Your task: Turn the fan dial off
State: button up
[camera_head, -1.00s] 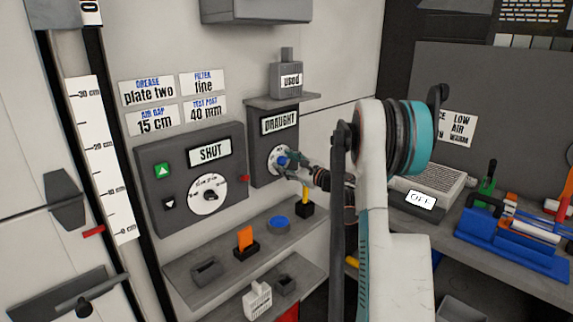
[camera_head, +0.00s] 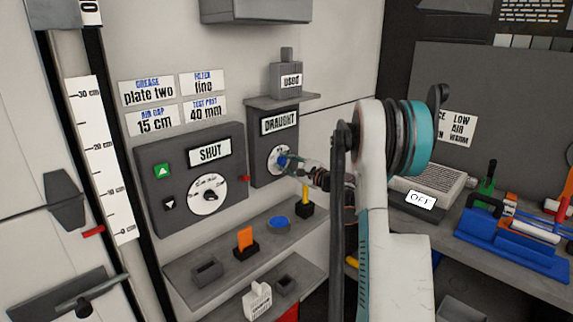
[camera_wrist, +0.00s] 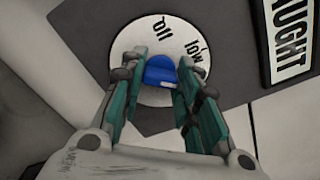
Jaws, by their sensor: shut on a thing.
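The fan dial is a blue knob (camera_wrist: 160,70) on a white round plate (camera_wrist: 125,45), on the dark panel under the DRAUGHT sign (camera_head: 280,122). In the wrist view the plate has a "low" label and another that seems to read "off", both beyond the knob. A small pale mark shows on the knob's near side. My gripper (camera_wrist: 160,75) has its two teal fingers on either side of the knob, shut on it. In the head view my gripper (camera_head: 284,161) is at the dial and partly hides the plate.
A grey control box (camera_head: 190,165) with a SHUT sign and round dial is left of the panel. A ledge (camera_head: 225,262) below holds a blue button and small holders. A grey unit reading OFF (camera_head: 421,200) stands right.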

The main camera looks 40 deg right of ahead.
jog(key=n, duration=0.4)
jog(key=shift+n, duration=0.3)
jog(key=n, duration=1)
jog(key=shift+f+n, duration=0.1)
jog(key=shift+n, duration=0.3)
jog(key=n, duration=0.4)
jog(key=shift+n, duration=0.4)
jog(key=o, duration=1.1)
jog(key=shift+c, duration=0.2)
